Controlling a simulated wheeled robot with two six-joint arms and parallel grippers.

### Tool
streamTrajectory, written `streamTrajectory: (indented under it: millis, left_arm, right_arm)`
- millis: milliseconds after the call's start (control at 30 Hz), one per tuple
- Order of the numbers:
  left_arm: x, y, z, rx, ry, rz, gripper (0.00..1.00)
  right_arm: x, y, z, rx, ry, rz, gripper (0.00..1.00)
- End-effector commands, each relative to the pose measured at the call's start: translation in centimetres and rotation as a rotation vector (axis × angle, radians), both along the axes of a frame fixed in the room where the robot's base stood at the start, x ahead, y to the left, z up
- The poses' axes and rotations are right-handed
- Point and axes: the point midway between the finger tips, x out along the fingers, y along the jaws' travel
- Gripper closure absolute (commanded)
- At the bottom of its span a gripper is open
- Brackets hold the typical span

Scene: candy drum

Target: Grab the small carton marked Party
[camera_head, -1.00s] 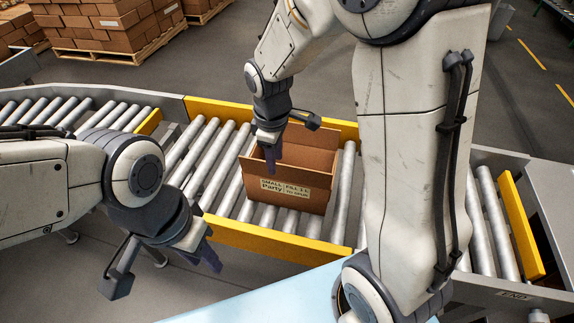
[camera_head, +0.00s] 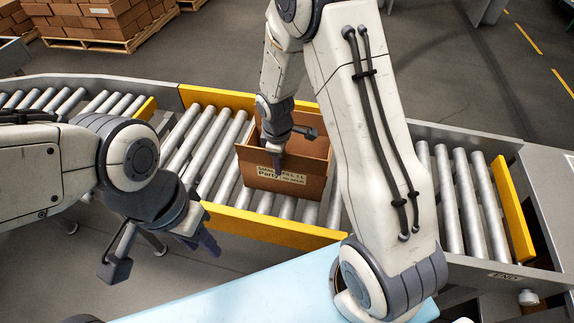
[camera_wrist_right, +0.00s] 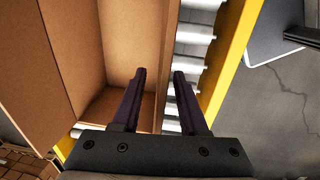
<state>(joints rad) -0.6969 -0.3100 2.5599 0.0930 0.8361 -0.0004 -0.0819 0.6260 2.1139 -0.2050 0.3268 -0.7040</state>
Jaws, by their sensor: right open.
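The small carton (camera_head: 308,180) is an open-topped brown box on the roller conveyor. Its near wall bears a pale label with "Party" on it, partly covered by my right gripper. My right gripper (camera_head: 275,172) is open at the top of that near wall. In the right wrist view, the gripper (camera_wrist_right: 159,72) has the carton wall (camera_wrist_right: 150,20) between its fingers, one finger on the inner side and one over the rollers. The fingers look apart from the wall. My left gripper (camera_head: 208,246) hangs in front of the conveyor, away from the carton; its opening is unclear.
Yellow rails (camera_head: 265,228) edge the conveyor in front of and behind the carton. Bare rollers (camera_head: 205,140) lie to the carton's left. A pale blue surface (camera_head: 250,290) is at the bottom. Stacked boxes on pallets (camera_head: 90,22) stand far back left.

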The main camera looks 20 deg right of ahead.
Motion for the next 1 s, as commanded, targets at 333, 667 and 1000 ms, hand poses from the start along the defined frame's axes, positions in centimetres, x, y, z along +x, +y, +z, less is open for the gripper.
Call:
streamTrajectory:
  millis: [333,667,1000]
  left_arm:
    - [0.0,0.0,-0.01,0.0,0.0,0.0,0.62]
    - [0.0,0.0,-0.01,0.0,0.0,0.0,0.62]
    - [0.0,0.0,0.0,0.0,0.0,0.0,0.62]
  right_arm:
    - [0.03,-0.03,-0.17,0.0,-0.001,-0.001,0.95]
    - [0.01,-0.07,-0.15,0.0,-0.001,-0.001,1.0]
    - [0.0,-0.08,-0.15,0.0,-0.001,-0.002,1.0]
